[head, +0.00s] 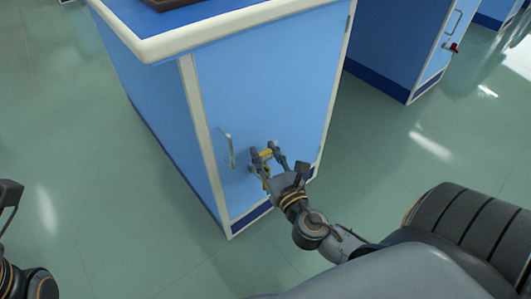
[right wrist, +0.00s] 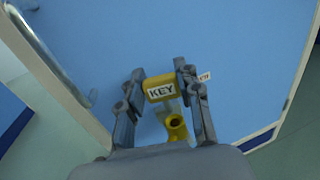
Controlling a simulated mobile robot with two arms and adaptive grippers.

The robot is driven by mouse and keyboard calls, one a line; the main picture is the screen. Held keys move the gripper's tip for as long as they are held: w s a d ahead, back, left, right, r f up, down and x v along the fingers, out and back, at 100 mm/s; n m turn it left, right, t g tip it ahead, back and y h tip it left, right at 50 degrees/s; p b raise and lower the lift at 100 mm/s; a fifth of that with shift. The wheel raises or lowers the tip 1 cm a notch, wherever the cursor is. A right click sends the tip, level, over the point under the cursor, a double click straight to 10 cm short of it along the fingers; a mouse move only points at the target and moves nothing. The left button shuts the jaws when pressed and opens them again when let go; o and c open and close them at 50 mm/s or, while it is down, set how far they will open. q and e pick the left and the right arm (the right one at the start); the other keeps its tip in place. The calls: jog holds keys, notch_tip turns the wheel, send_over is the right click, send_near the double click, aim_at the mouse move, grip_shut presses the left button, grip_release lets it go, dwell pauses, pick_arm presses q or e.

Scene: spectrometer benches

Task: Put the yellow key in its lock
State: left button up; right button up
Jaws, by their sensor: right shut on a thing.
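The yellow key (right wrist: 160,87), a block with a white label reading KEY, is between the fingertips of my right gripper (right wrist: 160,86) in the right wrist view. My right gripper is shut on it. In the head view, the key (head: 262,155) and the right gripper (head: 264,150) are in front of the blue cabinet door, right of its handle. A yellow hollow round piece (right wrist: 175,127) shows below the block; I cannot tell whether it belongs to the key. A lock is not clearly visible. Part of my left gripper (head: 9,193) shows at the left edge, its jaws unclear.
The blue cabinet (head: 265,90) has a white-edged top and a bar handle (head: 229,150) on its door. Another blue cabinet (head: 400,45) stands back right. The green floor between them is clear.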

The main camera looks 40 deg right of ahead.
dwell(0.4)
jog(key=shift+f, duration=0.1)
dwell(0.4)
jog(key=o, duration=0.8)
